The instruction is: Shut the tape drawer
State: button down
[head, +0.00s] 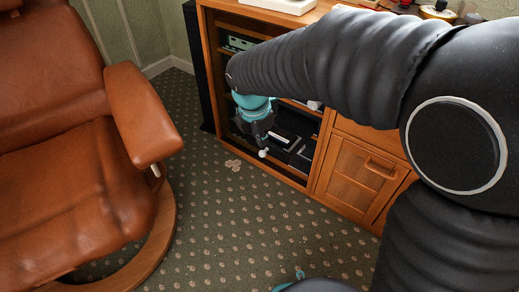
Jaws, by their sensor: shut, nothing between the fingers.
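My gripper (263,151) points down in front of the open bay of a wooden cabinet (317,160). It is shut and empty. Behind it, low in the bay, is dark equipment (299,154) with a pale strip. A plain wooden drawer front (368,133) is in the right part of the cabinet, partly hidden by my arm. I cannot tell which of these is the tape drawer, or whether any drawer stands open.
A brown leather armchair (60,150) on a round wooden base fills the left. A tall black speaker-like box (197,70) stands left of the cabinet. Small items (437,12) lie on the cabinet top.

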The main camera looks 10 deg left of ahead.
aim_at(282, 133)
jog(key=a+f+n, duration=0.4)
jog(key=a, duration=0.1)
jog(key=w+d+f+b, duration=0.2)
jog(key=w+f, duration=0.3)
jog(key=f, duration=0.4)
jog(key=shift+w+f+b, duration=0.35)
jog(key=shift+f+b, duration=0.05)
jog(key=shift+b, duration=0.1)
jog(key=w+d+p, duration=0.1)
jog(key=w+p, duration=0.1)
jog(key=w, duration=0.2)
jog(key=w+d+p, duration=0.2)
jog(key=w, duration=0.2)
jog(key=w+d+p, duration=0.2)
jog(key=w+p, duration=0.1)
jog(key=w, duration=0.1)
jog(key=shift+w+d+r, duration=0.1)
jog(key=shift+w+d, duration=0.05)
jog(key=shift+w, duration=0.2)
jog(key=shift+w+d, duration=0.1)
jog(key=shift+w, duration=0.15)
